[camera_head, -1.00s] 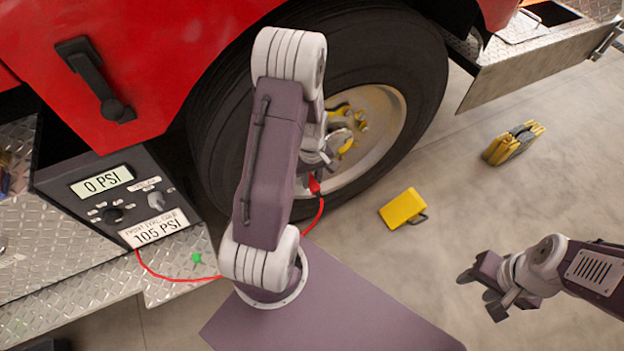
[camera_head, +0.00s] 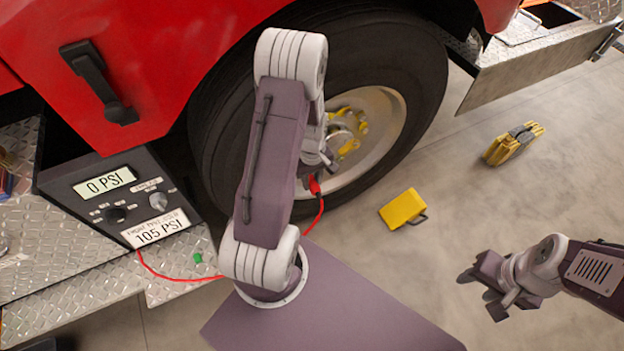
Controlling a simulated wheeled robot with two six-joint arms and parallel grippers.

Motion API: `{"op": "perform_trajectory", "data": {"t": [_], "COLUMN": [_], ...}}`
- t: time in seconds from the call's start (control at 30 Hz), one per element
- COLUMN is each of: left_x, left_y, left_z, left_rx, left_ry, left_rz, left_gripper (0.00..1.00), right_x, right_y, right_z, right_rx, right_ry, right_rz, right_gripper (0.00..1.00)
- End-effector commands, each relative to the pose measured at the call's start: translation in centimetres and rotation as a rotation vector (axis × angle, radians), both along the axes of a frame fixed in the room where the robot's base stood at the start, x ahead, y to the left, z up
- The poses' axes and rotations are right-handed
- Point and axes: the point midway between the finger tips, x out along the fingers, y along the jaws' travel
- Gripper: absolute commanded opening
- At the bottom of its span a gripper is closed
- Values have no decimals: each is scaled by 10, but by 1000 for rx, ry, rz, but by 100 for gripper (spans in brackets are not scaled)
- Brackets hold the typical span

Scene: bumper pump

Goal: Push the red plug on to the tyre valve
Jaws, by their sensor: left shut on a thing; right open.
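The red plug (camera_head: 314,185) is on the end of a red hose (camera_head: 180,279) and sits low at the wheel's rim. My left gripper (camera_head: 317,170) is shut on the red plug; my own arm hides most of its fingers. The tyre valve cannot be made out, so I cannot tell whether the plug touches it. The wheel has a black tyre (camera_head: 415,50) and a pale rim (camera_head: 385,140) with a yellow hub. My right gripper (camera_head: 480,290) is open and empty, over the floor at the right.
The pump panel (camera_head: 115,200) reads 0 PSI above a 105 PSI label. A green piece (camera_head: 198,257) lies on the metal step (camera_head: 75,290). A yellow block (camera_head: 403,208) and yellow folded chocks (camera_head: 513,144) stand on the floor. The floor at right is otherwise clear.

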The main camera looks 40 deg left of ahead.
Motion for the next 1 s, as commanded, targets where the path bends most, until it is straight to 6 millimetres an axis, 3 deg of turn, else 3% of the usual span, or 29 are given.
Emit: {"op": "perform_trajectory", "data": {"t": [0.83,0.87,0.9,0.93,1.0], "left_x": [4,4,4,4,4], "left_y": [6,6,6,6,6], "left_z": [0,0,0,0,0], "left_rx": [0,0,0,0,0], "left_ry": [-1,-1,-1,-1,-1], "left_rz": [1,1,1,0,0], "left_gripper": [0,30,41,49,52], "right_x": [0,0,0,0,0], "right_y": [0,0,0,0,0], "right_z": [2,2,2,2,2], "right_rx": [0,0,0,0,0], "right_ry": [0,0,0,0,0], "right_rz": [0,0,0,0,0], "right_gripper": [46,46,46,46,46]}}
